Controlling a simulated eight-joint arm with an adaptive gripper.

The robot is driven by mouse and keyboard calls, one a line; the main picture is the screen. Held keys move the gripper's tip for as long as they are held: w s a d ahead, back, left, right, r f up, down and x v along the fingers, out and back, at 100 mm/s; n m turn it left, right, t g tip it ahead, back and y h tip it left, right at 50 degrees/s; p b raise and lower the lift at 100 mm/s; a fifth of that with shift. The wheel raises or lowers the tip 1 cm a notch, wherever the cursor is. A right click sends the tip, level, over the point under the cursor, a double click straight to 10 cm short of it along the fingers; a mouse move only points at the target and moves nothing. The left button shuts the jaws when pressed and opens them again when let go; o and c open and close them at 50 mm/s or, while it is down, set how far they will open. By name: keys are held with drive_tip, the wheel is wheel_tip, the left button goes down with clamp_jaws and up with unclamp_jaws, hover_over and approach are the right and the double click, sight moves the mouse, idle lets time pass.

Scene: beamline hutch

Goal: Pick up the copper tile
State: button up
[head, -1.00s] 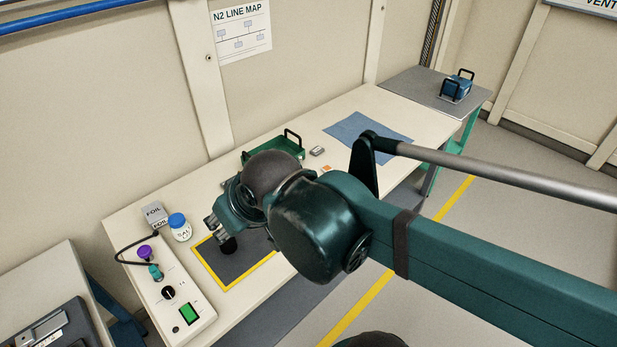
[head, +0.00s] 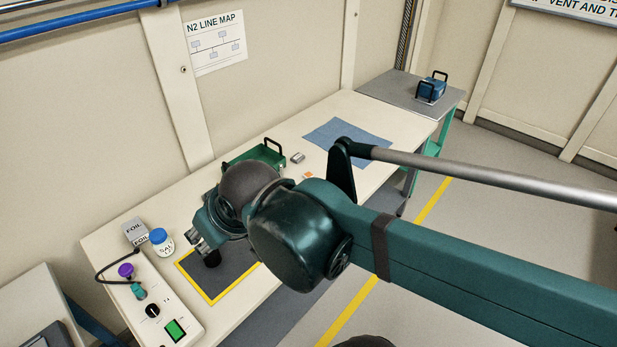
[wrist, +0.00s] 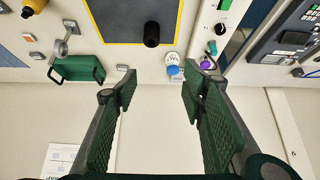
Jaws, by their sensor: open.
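My gripper (head: 200,240) points down-left over the table in the head view. In the wrist view my gripper (wrist: 159,88) is open, with its green ridged fingers well apart and nothing between them. A small orange-marked square (head: 307,176) lies on the table right of the green tray in the head view; it seems to show at upper left in the wrist view (wrist: 28,37). Another small flat square (wrist: 122,67) lies by the left fingertip in the wrist view, between tray and white bottle. I cannot tell which of them is the copper tile.
A yellow-edged dark mat (head: 234,290) lies in front. A blue cloth (head: 345,134) lies farther right.

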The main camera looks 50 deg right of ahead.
drive_tip(key=shift+w+d, duration=0.1)
drive_tip(key=w+d+f+m+g+h, duration=0.15)
drive_tip(key=w+d+m, duration=0.35)
drive_tip(key=w+d, duration=0.65)
drive_tip(key=w+d+m+g, duration=0.3)
drive_tip(key=w+d+m, duration=0.35)
drive_tip(key=d, duration=0.75)
drive_tip(key=w+d+f+m+g, duration=0.1)
drive_tip(key=d+f+m, duration=0.1)
drive_tip(key=d+f, duration=0.5)
drive_tip(key=w+d+f+m+y, duration=0.1)
drive_tip(key=d+f+m, duration=0.2)
drive_tip(key=d+f, duration=0.4)
drive_tip(key=w+d+f+m+g, duration=0.1)
drive_tip(key=d+f, duration=0.7)
drive_tip(key=d, duration=1)
drive_tip(key=shift+m+g+y+p, duration=0.25)
drive_tip(key=shift+m+g+p, duration=0.1)
drive_tip(key=shift+m, duration=0.5)
drive_tip(key=shift+f, duration=0.15)
